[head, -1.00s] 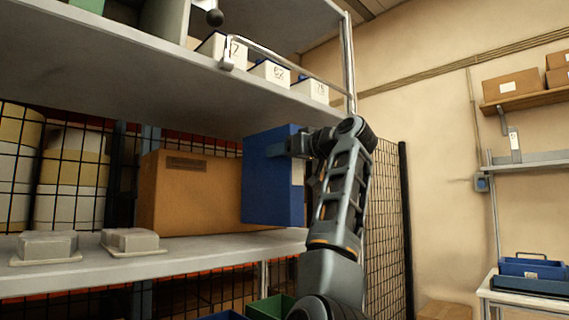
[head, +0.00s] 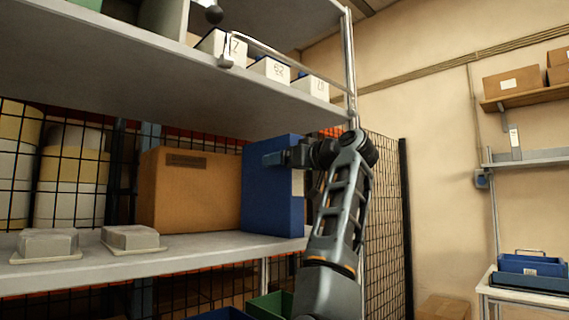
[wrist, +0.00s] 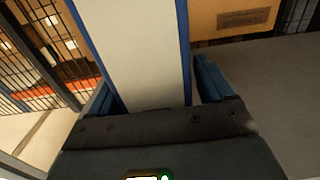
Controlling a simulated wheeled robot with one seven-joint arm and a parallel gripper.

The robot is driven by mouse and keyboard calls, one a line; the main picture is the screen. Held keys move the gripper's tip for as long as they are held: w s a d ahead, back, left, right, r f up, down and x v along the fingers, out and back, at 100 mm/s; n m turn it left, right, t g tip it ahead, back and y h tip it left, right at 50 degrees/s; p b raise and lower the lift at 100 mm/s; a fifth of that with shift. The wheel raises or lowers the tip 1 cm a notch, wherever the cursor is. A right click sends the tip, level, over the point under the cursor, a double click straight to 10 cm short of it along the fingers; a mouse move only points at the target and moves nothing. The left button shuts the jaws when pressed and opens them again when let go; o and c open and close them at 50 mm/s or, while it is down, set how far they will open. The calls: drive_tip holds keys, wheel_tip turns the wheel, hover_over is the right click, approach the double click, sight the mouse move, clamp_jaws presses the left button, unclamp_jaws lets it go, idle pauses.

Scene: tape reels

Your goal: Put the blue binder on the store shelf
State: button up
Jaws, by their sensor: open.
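The blue binder (head: 270,195) stands upright on the store shelf (head: 190,248), near the shelf's right end and just right of a cardboard box. Its base appears to rest on the shelf board. My gripper (head: 272,159) is at the binder's upper half in the head view. In the wrist view the binder's pale face (wrist: 140,60) with blue edges lies between the fingers of my gripper (wrist: 155,85). The jaws are open, with a small gap at the right finger. The left finger is close to the binder, and contact there is unclear.
The brown cardboard box (head: 190,195) is close left of the binder. Two grey lidded pieces (head: 130,238) lie at the shelf's left front. An upper shelf (head: 150,75) with numbered white boxes overhangs. A metal post (head: 350,65) stands at the right end. Bins sit below.

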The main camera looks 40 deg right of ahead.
drive_tip(key=shift+s+r, duration=0.1)
drive_tip(key=s+b, duration=0.2)
drive_tip(key=s, duration=1)
drive_tip(key=shift+d, duration=0.15)
